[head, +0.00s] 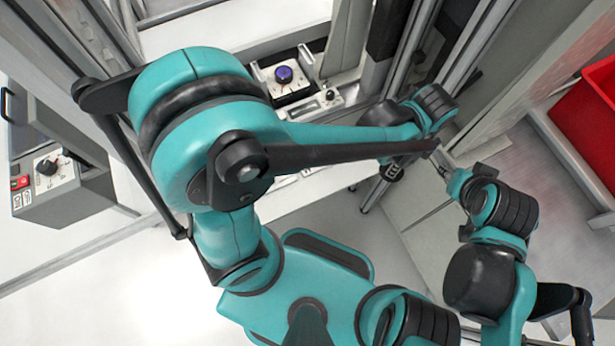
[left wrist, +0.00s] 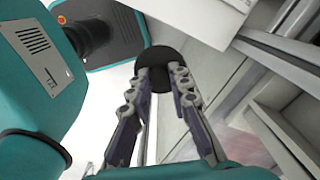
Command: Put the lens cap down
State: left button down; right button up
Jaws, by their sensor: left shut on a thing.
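The lens cap (left wrist: 166,66) is a dark, round, flat disc in the left wrist view. My left gripper (left wrist: 163,78) is shut on it, with one grey finger on each side of its near edge. The cap is held out beyond the fingertips, above a pale surface. In the head view the cap cannot be made out, and my left gripper is mostly hidden around the end of my left arm. My right gripper (head: 441,167) is small at the end of the right arm, and its opening is unclear.
A device with a blue-purple knob (head: 285,76) sits on the white bench at the top. A grey control box (head: 52,185) with a dark knob stands at the left. A red bin (head: 586,130) is at the far right. Metal frame posts (head: 462,72) stand close by.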

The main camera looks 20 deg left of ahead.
aim_at(395, 181)
pick_arm(q)
jog(key=shift+s+d+f+m, duration=0.15)
jog(key=shift+s+d+f, duration=0.15)
jog(key=shift+s+d, duration=0.25)
jog(key=shift+s+d+f+m, duration=0.15)
jog(key=shift+s+d+f, duration=0.15)
jog(key=shift+s, duration=0.4)
jog(key=w+a+f+b, duration=0.1)
jog(key=a+f, duration=0.1)
jog(key=a, duration=0.1)
jog(key=w+a+f+b, duration=0.2)
jog(key=a, duration=0.2)
jog(key=w+a+f+b, duration=0.1)
jog(key=w+a+f, duration=0.1)
jog(key=a+f, duration=0.1)
jog(key=shift+w+a, duration=0.2)
jog(key=shift+f+b, duration=1.1)
jog(key=shift+f, duration=0.85)
jog(key=shift+f, duration=0.2)
jog(key=c, duration=1.6)
grip_release()
jog(key=shift+o, duration=0.9)
